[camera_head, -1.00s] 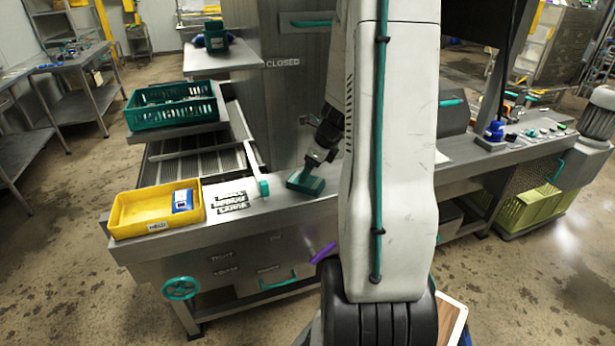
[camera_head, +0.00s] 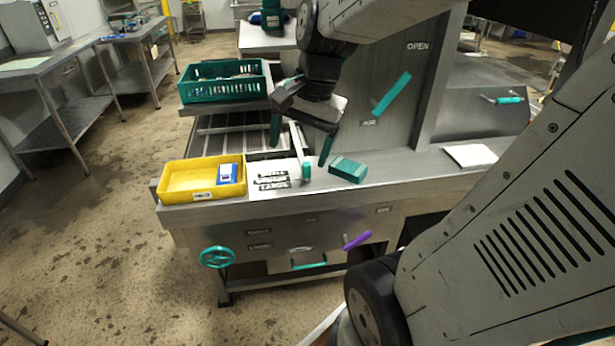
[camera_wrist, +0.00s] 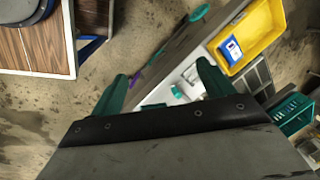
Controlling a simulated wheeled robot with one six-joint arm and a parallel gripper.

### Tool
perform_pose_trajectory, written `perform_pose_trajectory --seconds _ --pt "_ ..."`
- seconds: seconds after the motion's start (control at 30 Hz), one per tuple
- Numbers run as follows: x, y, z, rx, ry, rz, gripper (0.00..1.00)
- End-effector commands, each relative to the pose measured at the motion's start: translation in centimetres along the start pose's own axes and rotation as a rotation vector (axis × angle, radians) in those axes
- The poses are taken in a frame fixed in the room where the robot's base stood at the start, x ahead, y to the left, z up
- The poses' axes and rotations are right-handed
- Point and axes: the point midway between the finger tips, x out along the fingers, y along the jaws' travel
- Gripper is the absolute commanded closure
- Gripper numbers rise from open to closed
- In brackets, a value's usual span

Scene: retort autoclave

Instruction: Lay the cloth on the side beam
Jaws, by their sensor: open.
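A flat white piece that looks like the cloth (camera_head: 471,156) lies on the right part of the long steel beam (camera_head: 405,177). I cannot tell whether this beam is the side beam. My gripper (camera_head: 300,150) is above the beam's left part, well left of the white piece. Its two teal fingers are spread with nothing seen between them; they also show in the wrist view (camera_wrist: 162,85). A teal block (camera_head: 348,170) sits on the beam just right of my gripper. The white piece cannot be made out in the wrist view.
A yellow tray (camera_head: 174,197) with a blue-and-white item (camera_head: 228,174) stands on the beam's left end. A teal crate (camera_head: 185,97) is behind it. A teal lever (camera_head: 392,93) is on the upright steel panel. The beam is bare between block and white piece.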

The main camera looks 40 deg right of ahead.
Motion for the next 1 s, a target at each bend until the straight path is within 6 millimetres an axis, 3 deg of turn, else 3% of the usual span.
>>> perform_pose_trajectory --seconds 0.03,0.1,0.2,0.3,0.5,0.97,1.0 --pt "-0.7 0.4 3.0 -0.197 0.009 0.018 0.2" --pt "-1.3 1.5 6.1 -0.452 0.016 0.053 0.2" --pt "-1.8 3.4 9.2 -0.753 0.023 0.098 0.2" --pt "-2.1 4.9 10.9 -0.958 0.028 0.131 0.2" --pt "-2.3 6.2 11.8 -1.106 0.029 0.158 0.2" --pt "-2.3 6.1 11.8 -1.103 0.029 0.157 0.2" --pt "-2.3 6.1 11.8 -1.103 0.029 0.157 0.31"
